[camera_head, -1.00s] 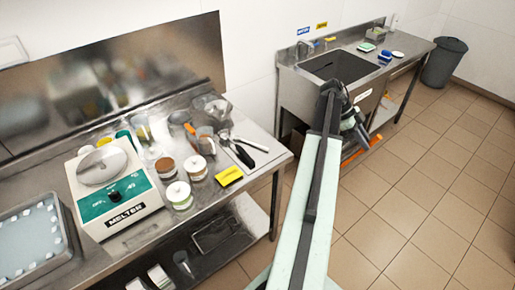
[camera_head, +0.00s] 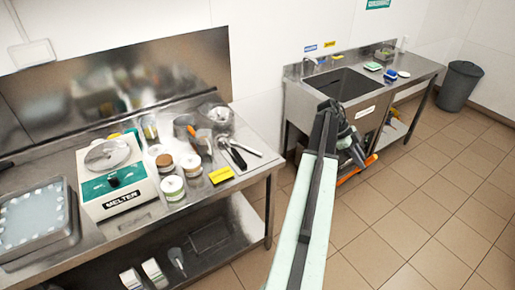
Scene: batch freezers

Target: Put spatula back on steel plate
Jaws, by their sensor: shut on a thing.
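My gripper (camera_head: 350,150) is at the end of my outstretched arm, in front of the sink unit and above the floor. It is shut on a long orange piece (camera_head: 358,170), which looks like the spatula and sticks out below the jaws, tilted. Its other end and the exact grip are hidden by the dark gripper. I cannot single out the steel plate with certainty; the steel worktop (camera_head: 130,232) is at left, well apart from my gripper.
The worktop carries a white and green melter (camera_head: 112,178), several tubs, a yellow label (camera_head: 221,175) and black-handled tools (camera_head: 236,155). The sink (camera_head: 340,84) is behind my gripper. A grey bin (camera_head: 459,88) stands far right. The tiled floor at right is clear.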

